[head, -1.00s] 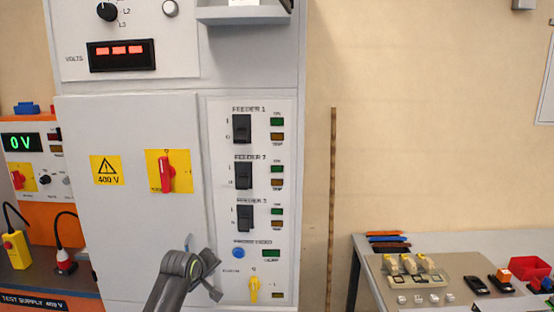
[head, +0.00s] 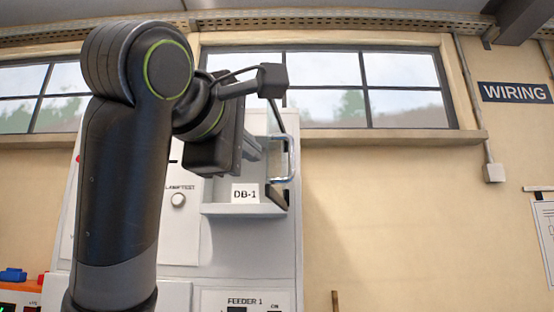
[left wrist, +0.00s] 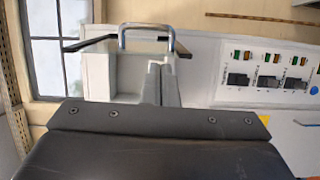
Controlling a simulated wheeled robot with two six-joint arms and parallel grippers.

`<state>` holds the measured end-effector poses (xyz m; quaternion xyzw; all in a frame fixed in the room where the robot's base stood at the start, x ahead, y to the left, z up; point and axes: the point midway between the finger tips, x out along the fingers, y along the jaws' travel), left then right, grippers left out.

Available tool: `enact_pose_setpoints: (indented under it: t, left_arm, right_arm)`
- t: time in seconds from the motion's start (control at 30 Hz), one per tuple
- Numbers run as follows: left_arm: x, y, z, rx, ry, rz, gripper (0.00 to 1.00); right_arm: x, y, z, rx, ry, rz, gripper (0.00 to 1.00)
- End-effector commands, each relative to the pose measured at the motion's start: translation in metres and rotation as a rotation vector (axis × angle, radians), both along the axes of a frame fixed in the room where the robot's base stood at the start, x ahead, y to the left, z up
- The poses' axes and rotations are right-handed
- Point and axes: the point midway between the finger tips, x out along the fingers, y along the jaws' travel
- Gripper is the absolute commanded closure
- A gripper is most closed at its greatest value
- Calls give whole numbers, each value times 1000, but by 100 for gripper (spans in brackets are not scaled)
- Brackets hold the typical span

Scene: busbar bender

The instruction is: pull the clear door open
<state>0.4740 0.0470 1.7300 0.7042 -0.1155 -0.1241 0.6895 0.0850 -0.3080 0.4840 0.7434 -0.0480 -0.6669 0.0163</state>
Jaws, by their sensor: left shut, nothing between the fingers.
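The clear door is on the open-fronted grey box marked DB-1 (head: 244,209), high on the cabinet. Its pane is hard to see; a dark edge and a bent metal handle (head: 291,160) show at the box's right side. The handle also shows at the top of the left wrist view (left wrist: 148,28). My left gripper (head: 256,149) is shut and empty, at the box front just left of the handle. In the left wrist view its fingertips (left wrist: 158,68) lie short of the handle; I cannot tell whether they touch the door. My arm hides part of the box. My right gripper is not in view.
The grey cabinet front (head: 240,265) stands below the box, with the feeder panel (head: 245,301). The feeder switches (left wrist: 268,80) show at right in the left wrist view. Windows (head: 395,90) and bare wall (head: 390,220) lie to the right, where the space is free.

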Motion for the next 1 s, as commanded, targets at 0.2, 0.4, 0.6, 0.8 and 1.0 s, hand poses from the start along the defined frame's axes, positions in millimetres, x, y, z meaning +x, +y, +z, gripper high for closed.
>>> enact_pose_setpoints:
  t: [0.2,0.4,0.6,0.8,1.0]
  left_arm:
    - [-20,-6,20,-37,-13,-10,100]
    - [8,-16,22,-36,-9,-10,100]
    - [41,-29,23,-35,-12,-12,100]
    - [63,-37,21,-35,-14,-11,100]
    - [70,-39,20,-36,-17,-9,100]
  right_arm:
    - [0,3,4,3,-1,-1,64]
    - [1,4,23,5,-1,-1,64]
    - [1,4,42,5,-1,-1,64]
    - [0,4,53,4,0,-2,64]
    - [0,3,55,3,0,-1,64]
